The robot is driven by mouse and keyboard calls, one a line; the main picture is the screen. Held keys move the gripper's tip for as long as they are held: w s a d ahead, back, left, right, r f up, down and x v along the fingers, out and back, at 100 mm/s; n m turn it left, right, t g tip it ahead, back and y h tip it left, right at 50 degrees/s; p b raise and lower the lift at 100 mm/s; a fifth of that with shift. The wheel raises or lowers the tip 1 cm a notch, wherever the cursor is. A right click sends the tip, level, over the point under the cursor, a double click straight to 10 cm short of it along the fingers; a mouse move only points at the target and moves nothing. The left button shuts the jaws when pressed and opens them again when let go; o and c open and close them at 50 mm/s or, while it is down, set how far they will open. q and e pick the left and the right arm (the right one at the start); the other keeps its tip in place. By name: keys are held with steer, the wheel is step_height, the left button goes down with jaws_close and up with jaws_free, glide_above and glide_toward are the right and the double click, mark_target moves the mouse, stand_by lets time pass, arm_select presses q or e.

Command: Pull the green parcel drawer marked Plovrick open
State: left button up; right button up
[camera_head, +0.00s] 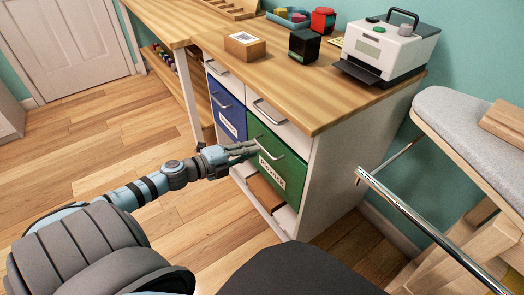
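The green drawer (286,172) is in the front of the wooden-topped cabinet, right of the blue drawer. Its white label (271,171) has dark lettering that looks like Plovrick. Its front looks about flush with the cabinet. A metal bar handle (270,154) runs across its upper part. My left gripper (250,148) reaches in from the left, with its fingertips at the handle's left end. They overlap the handle in the picture; I cannot tell whether they touch it or how far apart the fingers are. My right gripper is out of view.
A blue drawer (229,106) is left of the green one, with white drawers above. A brown box (265,192) sits in the opening below. The tabletop holds a printer (388,50), a cardboard box (244,46) and jars. A chrome bar (430,230) crosses the right side. Floor at left is clear.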

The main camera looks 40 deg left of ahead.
mark_target(261, 146)
arm_select(q)
steer(key=x, duration=0.4)
steer(key=shift+w+d+r, duration=0.1)
steer(key=shift+w+r, duration=0.05)
steer(key=shift+w, duration=0.25)
